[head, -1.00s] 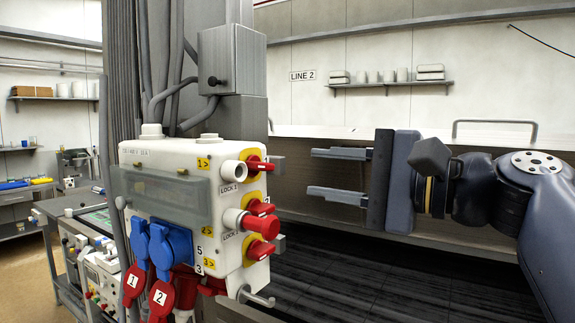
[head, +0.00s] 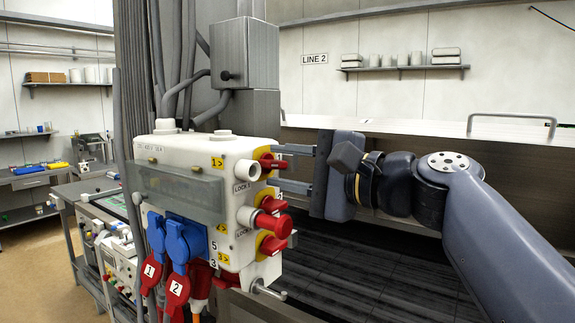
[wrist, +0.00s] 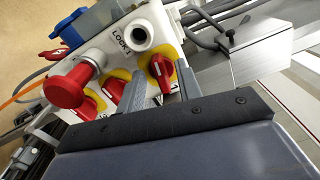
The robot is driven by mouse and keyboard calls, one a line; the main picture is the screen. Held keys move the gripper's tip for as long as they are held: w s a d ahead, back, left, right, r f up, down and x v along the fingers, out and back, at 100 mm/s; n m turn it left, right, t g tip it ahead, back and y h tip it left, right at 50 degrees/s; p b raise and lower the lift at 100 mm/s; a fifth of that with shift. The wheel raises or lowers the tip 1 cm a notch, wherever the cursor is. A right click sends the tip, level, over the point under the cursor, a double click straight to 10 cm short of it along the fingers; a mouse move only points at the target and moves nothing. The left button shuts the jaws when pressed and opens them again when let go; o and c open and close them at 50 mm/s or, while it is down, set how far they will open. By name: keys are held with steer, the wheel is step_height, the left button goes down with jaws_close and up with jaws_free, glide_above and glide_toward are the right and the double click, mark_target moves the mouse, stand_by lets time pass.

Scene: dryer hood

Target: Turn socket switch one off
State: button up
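The white socket box (head: 225,170) on the column carries several red rotary switches on yellow plates along its right side. The top switch, beside the label 1 (head: 270,163), is socket switch one. In the wrist view this red switch (wrist: 160,72) lies between my two grey fingers. My gripper (head: 277,168) is open, with one finger above and one below the switch in the head view. A gap shows between the switch and the fingers in the wrist view; contact cannot be told.
A second switch (head: 270,204) and a third (head: 272,245) sit lower on the box. A grey box (head: 244,55) is above.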

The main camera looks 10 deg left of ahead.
steer(key=shift+c, duration=0.4)
jaws_close()
steer(key=shift+f+n+b, duration=0.1)
steer(key=shift+n+b, duration=1.1)
steer(key=shift+b, duration=0.25)
steer(key=shift+o, duration=0.4)
jaws_free()
